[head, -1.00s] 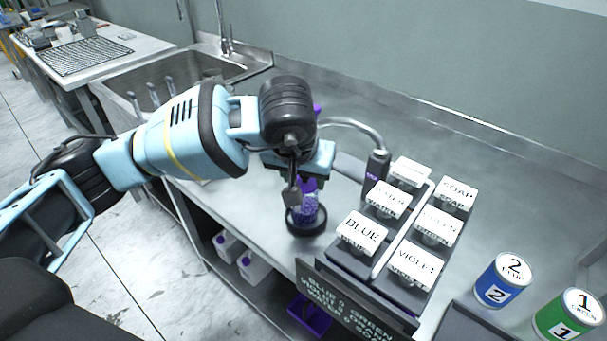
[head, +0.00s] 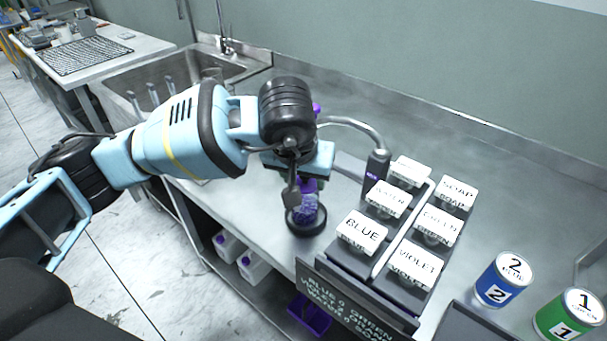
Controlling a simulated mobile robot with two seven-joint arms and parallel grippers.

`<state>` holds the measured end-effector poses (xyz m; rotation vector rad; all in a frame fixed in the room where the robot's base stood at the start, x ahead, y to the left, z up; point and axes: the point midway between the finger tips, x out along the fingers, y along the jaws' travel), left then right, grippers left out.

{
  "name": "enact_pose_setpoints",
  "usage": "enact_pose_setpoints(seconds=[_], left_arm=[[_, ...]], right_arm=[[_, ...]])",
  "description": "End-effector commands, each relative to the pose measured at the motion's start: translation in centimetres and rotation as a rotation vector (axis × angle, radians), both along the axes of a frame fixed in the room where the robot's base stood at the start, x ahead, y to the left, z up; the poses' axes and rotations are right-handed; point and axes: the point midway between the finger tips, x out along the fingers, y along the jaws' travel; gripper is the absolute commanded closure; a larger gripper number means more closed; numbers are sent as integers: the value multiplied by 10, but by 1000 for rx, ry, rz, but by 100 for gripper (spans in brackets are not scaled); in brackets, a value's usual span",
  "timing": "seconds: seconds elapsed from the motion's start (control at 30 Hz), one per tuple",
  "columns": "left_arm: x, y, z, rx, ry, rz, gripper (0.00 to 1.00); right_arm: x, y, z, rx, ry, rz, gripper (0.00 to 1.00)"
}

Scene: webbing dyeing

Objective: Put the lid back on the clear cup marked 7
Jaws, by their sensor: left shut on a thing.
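My left gripper (head: 296,185) points down over a small clear cup (head: 306,212) with violet contents. The cup stands in a round black holder (head: 306,228) on the steel counter. The gripper is shut on a violet thing (head: 308,186) at the top of the cup, which looks like its lid. My fingers and wrist hide most of it. I cannot tell whether the lid touches the cup's rim. The number on the cup cannot be read. My right gripper is not in view.
A dark rack with white-topped containers labelled BLUE (head: 362,232), VIOLET (head: 414,265) and others stands right of the cup. A blue can (head: 503,280) and a green can (head: 569,315) stand farther right. A sink (head: 180,80) lies behind my arm. A curved pipe (head: 355,126) arches behind the cup.

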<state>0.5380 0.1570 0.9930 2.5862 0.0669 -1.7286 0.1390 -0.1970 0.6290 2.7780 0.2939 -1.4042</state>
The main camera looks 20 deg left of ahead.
Motion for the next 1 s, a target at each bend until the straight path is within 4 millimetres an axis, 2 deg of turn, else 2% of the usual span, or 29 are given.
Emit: enact_pose_setpoints(seconds=[0.77, 0.8, 1.0], left_arm=[[0, 0, -1, 0, 0, 1, 73], [0, 0, -1, 0, 0, 1, 49], [0, 0, -1, 0, 0, 0, 26]], right_arm=[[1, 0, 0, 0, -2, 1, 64], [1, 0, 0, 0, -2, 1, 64], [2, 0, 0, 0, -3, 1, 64]])
